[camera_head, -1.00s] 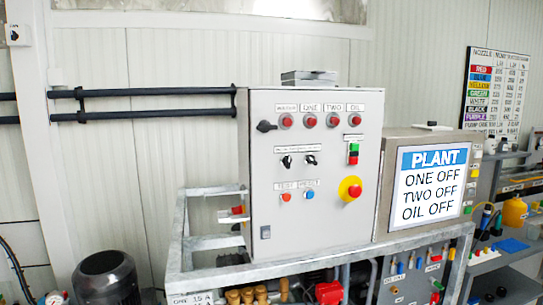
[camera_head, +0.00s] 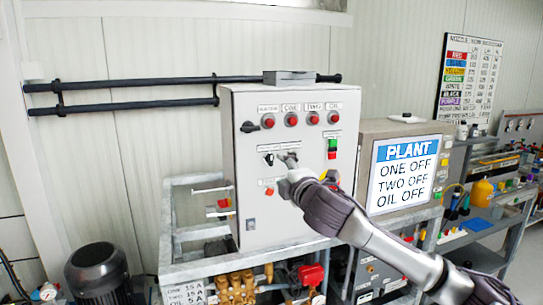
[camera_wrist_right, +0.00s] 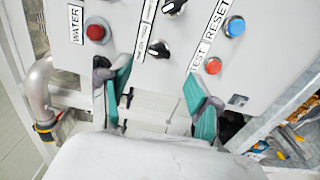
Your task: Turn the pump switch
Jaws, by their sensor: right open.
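The grey control cabinet (camera_head: 285,215) stands in the middle of the head view. Two small black rotary switches sit on its door; the left one (camera_head: 268,158) shows clear, and my right gripper partly covers the right one. In the right wrist view, one black switch (camera_wrist_right: 158,48) lies ahead of the gap between my fingers, and another (camera_wrist_right: 174,6) is at the top edge. My right gripper (camera_head: 287,163) is in front of the door; in the wrist view (camera_wrist_right: 157,85) its teal fingers are apart with nothing held. Contact cannot be told. My left gripper is out of view.
A red lamp (camera_wrist_right: 97,30), a red button (camera_wrist_right: 213,66) and a blue button (camera_wrist_right: 235,26) surround the switches. The PLANT screen (camera_head: 403,175) reads ONE OFF, TWO OFF, OIL OFF. A metal frame (camera_head: 190,265) juts out below the cabinet.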

